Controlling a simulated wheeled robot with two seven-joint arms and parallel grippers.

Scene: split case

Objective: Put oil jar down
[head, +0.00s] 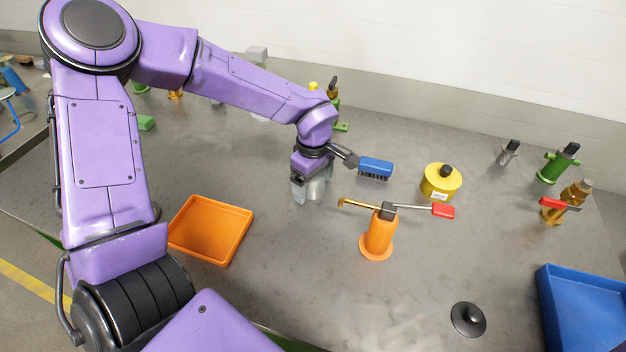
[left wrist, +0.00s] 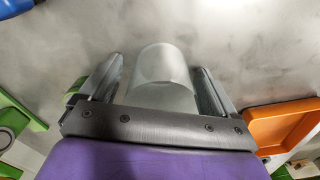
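A pale grey, see-through cylinder (left wrist: 162,72), which I take for the oil jar, stands between the fingers of my left gripper (left wrist: 160,78) in the left wrist view. A strip of table shows between it and each finger, so the gripper looks open around it. In the head view my left gripper (head: 311,188) points down at the middle of the table, and the jar is mostly hidden among its fingers and hard to tell apart. My right gripper is in neither view.
An orange tray (head: 243,243) lies left of the gripper. Close on the right are a blue brush (head: 375,167), an orange stand (head: 378,238) holding a red-handled tool, and a yellow canister (head: 434,180). A black knobbed lid (head: 467,320) and blue bin (head: 585,310) lie front right.

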